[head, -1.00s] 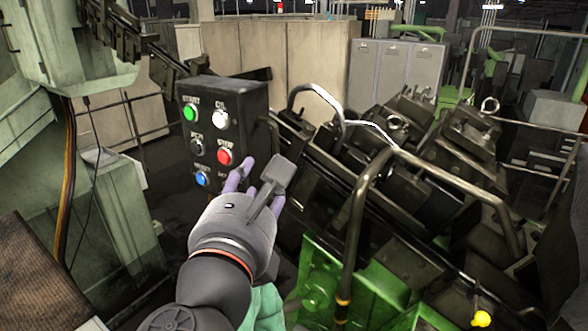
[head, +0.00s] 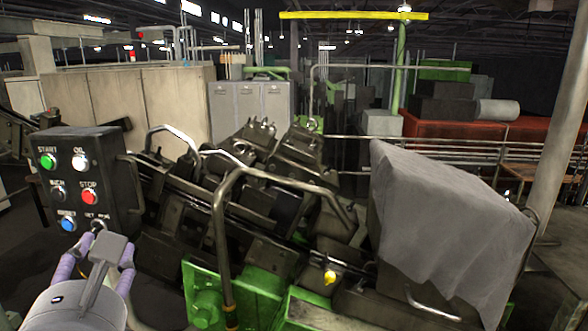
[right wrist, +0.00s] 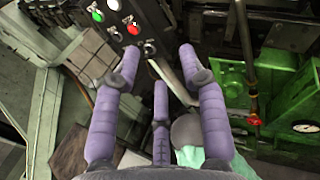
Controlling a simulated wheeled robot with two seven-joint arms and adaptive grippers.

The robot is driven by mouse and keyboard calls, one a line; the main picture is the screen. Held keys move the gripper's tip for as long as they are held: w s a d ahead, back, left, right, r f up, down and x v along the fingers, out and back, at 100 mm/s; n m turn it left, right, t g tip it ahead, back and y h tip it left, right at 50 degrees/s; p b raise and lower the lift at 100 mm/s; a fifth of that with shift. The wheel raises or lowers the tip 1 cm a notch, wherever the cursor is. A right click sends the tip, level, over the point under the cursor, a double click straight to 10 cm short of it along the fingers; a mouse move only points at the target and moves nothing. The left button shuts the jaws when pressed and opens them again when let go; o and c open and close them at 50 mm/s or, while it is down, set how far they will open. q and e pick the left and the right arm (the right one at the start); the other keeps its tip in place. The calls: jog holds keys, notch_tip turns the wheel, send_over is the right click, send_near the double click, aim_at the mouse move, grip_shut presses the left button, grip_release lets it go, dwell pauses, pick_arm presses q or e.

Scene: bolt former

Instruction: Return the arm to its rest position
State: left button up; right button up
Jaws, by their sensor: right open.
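My right gripper (head: 97,252) is at the lower left of the head view, its purple fingers just below the control panel's bottom edge. The panel (head: 112,165) is a dark box with a green start button (head: 47,161), a white one (head: 80,162), a red stop button (head: 89,196) and a blue one (head: 68,224). In the right wrist view my right gripper (right wrist: 160,65) has its purple fingers spread with nothing between them. The panel (right wrist: 150,22) is beyond the fingertips there, and contact cannot be told. My left gripper is not in view.
The bolt former (head: 265,215), with bent tube rails (head: 217,225) and a green base (head: 250,295), stands right of the panel. A grey cover (head: 440,220) drapes its right part. Grey cabinets (head: 250,108) stand behind.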

jog(key=w+d+f+m+g+h+b, duration=0.1)
jog(key=w+f+m+g+b, duration=0.3)
jog(key=f, duration=1)
jog(key=w+d+f+g+h+b, duration=0.15)
jog(key=w+f, duration=0.45)
jog(key=f, duration=0.8)
jog(key=w+d+f+m+g+h+b, duration=0.1)
jog(key=d+f+m+g+b, duration=0.3)
jog(key=f, duration=1.1)
jog(key=w+d+f+m+g+b, duration=0.1)
jog(key=w+d+f+m+g, duration=0.3)
jog(key=f, duration=1.2)
pick_arm(q)
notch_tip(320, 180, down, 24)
jog(key=b, duration=1.3)
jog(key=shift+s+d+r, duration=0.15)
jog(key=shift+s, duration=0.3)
pick_arm(e)
jog(key=s+d+f+m+g, duration=0.1)
jog(key=s+d+f+m, duration=0.5)
jog(key=f+m, duration=0.4)
jog(key=s+d+f+m+g+y, duration=0.1)
jog(key=s+d+f+m, duration=0.5)
jog(key=f, duration=1.1)
jog(key=s+d+f+m+g, duration=0.1)
jog(key=s+d+f+m, duration=0.6)
jog(key=d+f+m, duration=0.4)
notch_tip(320, 180, down, 3)
jog(key=m, duration=0.3)
jog(key=shift+m, duration=0.3)
